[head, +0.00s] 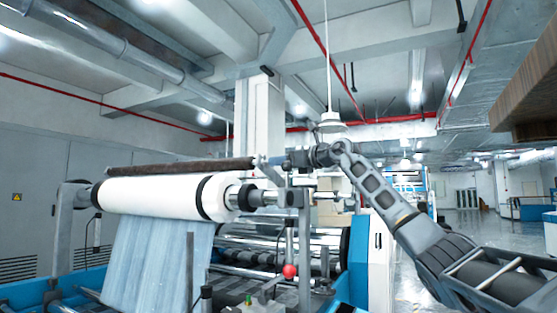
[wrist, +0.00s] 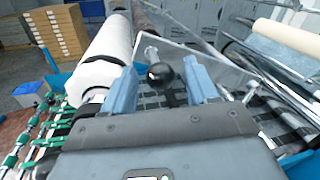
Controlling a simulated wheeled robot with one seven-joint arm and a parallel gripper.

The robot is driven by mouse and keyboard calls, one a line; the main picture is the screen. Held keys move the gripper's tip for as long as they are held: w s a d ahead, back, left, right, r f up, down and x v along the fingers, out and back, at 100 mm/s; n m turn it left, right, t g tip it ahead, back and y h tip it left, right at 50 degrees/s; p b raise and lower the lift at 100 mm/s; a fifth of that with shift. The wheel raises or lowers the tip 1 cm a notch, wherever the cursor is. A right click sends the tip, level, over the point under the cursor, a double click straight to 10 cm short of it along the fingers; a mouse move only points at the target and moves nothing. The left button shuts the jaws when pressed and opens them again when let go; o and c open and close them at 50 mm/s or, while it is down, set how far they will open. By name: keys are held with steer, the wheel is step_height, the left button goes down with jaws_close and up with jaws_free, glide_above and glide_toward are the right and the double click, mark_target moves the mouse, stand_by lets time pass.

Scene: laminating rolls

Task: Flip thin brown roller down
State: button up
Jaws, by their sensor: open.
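The thin brown roller (head: 180,167) lies level just above and behind the thick white roll in the head view. In the wrist view part of the brown roller (wrist: 147,22) runs away from me beyond the fingers. My gripper (head: 272,161) is at the right end of the brown roller, with my arm reaching in from the right. In the wrist view my gripper (wrist: 159,70) is open, its two blue-grey fingers on either side of a black ball knob (wrist: 160,75). I cannot tell whether either finger touches the knob.
The thick white roll (head: 150,194) sits on a shaft below the brown roller, with a pale sheet (head: 158,258) hanging from it. A red-knobbed lever (head: 289,271) stands below my gripper. Metal rollers (head: 255,243) fill the machine behind. Open floor lies at the right.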

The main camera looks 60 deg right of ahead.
steer(key=shift+w+d, duration=0.1)
steer(key=shift+w, duration=0.75)
steer(key=shift+c, duration=0.3)
jaws_close()
